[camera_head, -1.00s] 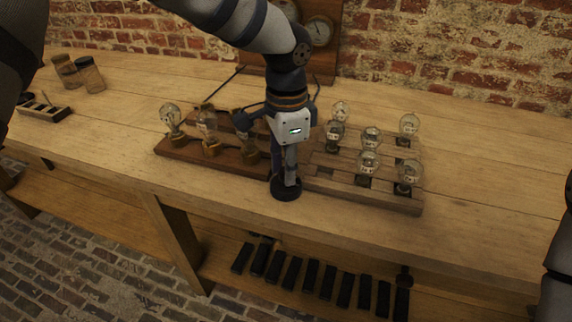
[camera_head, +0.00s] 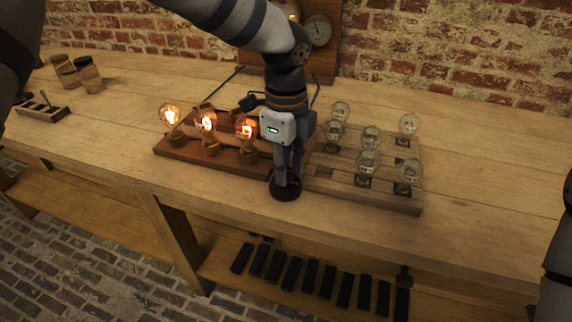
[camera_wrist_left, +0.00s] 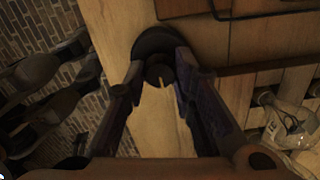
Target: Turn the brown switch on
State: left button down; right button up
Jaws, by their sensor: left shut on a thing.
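A round, dark switch (camera_head: 285,194) stands on the table near its front edge, in front of the gap between two lamp boards. My left gripper (camera_head: 287,170) points down over it, its fingers shut on the switch's knob. In the left wrist view, the round switch base (camera_wrist_left: 153,38) shows beyond the fingertips, with the knob (camera_wrist_left: 160,74) between them. The brown board (camera_head: 180,151) to the left bears three bulbs, all glowing orange, such as the middle bulb (camera_head: 206,122). My right gripper is out of view.
A paler board (camera_head: 395,200) with several unlit bulbs (camera_head: 408,125) stands right of my gripper. Two jars (camera_head: 88,75) and a small switch box (camera_head: 42,110) are at the far left. Clear table lies at the right.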

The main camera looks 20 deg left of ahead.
pick_arm(q)
jog(key=shift+m, duration=0.5)
jog(key=c, duration=1.3)
grip_release()
jog(key=shift+c, duration=0.2)
notch_tip(320, 180, up, 12)
